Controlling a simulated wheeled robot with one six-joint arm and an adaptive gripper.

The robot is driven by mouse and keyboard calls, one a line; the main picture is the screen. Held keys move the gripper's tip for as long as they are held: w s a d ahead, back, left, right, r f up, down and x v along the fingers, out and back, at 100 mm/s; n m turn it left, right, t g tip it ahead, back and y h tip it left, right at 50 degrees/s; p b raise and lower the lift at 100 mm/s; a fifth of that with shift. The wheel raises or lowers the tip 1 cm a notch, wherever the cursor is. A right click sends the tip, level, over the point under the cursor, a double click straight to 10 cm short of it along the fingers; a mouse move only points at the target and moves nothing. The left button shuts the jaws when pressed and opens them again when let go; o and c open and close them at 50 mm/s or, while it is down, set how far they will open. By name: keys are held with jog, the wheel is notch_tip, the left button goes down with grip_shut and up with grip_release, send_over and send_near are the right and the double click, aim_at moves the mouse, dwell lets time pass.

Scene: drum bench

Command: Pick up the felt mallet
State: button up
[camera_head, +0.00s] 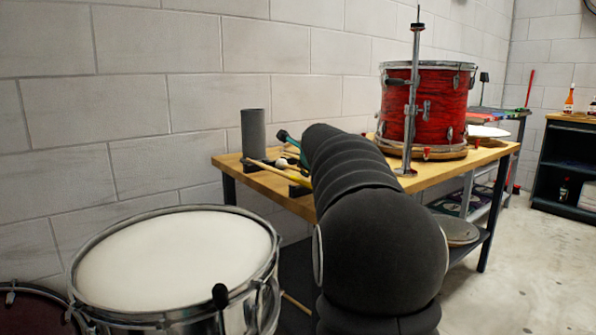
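Several slim sticks lie on a dark rest at the left end of the wooden workbench (434,179). One is a pale wooden stick (272,171). A small whitish round head (281,162) shows among them; it may be the felt mallet, but it is too small to be sure. A teal rod-like thing with a rounded end (284,135) shows just left of my arm's far end; I cannot tell what it is. My dark arm reaches over the bench and hides part of this group. My gripper is hidden behind the arm.
A grey cylinder (253,134) stands behind the sticks by the wall. A red drum (428,105) and a metal stand (411,110) are at the bench's right. A snare drum (175,260) is at front left. Clear floor lies at right.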

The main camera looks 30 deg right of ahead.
jog(key=shift+x, duration=2.3)
jog(key=shift+d, duration=0.1)
grip_shut()
